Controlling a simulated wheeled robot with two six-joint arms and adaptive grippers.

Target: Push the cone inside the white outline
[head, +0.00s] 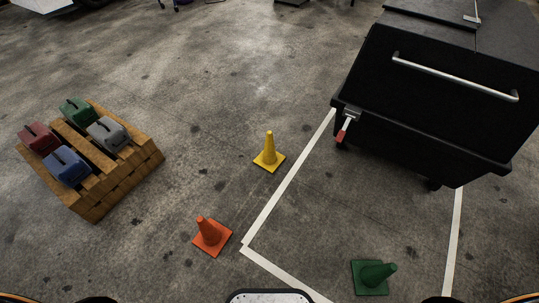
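A yellow cone (268,153) stands upright on the floor, left of the white outline (289,192). An orange cone (210,236) stands left of the outline's near-left corner, outside it. A green cone (374,276) stands within the area bounded by the white lines, near the bottom of the head view. The task does not say which cone is meant. Neither of my grippers shows; only small dark parts of my own body appear at the bottom edge.
A black wheeled bin (430,105) with a silver bar handle stands across the outline's far part. A wooden pallet stack (119,182) at the left bears red, green, blue and grey cases. The concrete floor between the pallets and cones is clear.

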